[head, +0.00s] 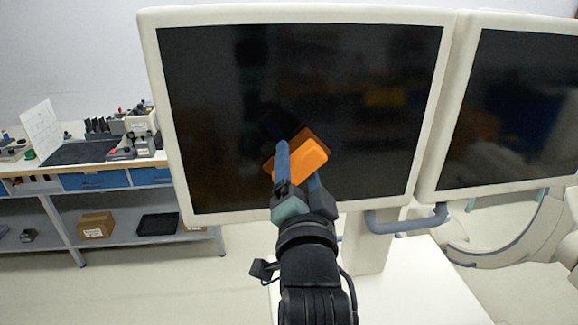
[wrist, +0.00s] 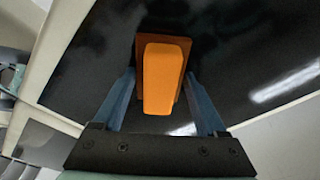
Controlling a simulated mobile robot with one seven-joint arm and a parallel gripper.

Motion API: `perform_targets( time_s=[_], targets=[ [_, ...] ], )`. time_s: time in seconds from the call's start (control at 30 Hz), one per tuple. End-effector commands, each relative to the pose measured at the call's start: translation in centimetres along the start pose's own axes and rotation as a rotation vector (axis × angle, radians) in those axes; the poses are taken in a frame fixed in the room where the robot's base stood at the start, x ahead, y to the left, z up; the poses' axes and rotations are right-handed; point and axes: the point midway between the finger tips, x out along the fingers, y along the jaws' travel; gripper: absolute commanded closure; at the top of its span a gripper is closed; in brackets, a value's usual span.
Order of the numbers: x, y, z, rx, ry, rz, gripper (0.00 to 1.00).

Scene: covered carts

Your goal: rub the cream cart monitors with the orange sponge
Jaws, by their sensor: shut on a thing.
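My gripper (head: 298,166) is shut on the orange sponge (head: 306,160), a block held out in front of the left cream monitor (head: 290,214). In the wrist view, the sponge (wrist: 163,78) sits between the two blue fingers of my gripper (wrist: 160,84). A darker orange reflection adjoins the sponge on the black screen (head: 220,100). The sponge is at or very near the lower middle of the glass; I cannot tell if it touches. A second cream monitor (head: 428,180) stands at the right, partly cut off by the picture edge.
A blue-grey handle (head: 400,224) runs below the monitors, above a white cart surface (head: 420,285). At the left, a workbench (head: 80,172) with blue drawers holds tools, with a cardboard box (head: 96,226) and a black tray (head: 158,224) on its lower shelf. Open floor lies at the lower left.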

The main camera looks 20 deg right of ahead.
Motion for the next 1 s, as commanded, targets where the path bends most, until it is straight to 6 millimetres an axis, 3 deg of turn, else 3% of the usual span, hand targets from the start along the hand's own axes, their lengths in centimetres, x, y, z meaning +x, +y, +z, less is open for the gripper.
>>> perform_targets(
  time_s=[1.0],
  targets=[
    [0.8,4.6,-4.9,0.001,0.003,0.002,0.7]
  ],
)
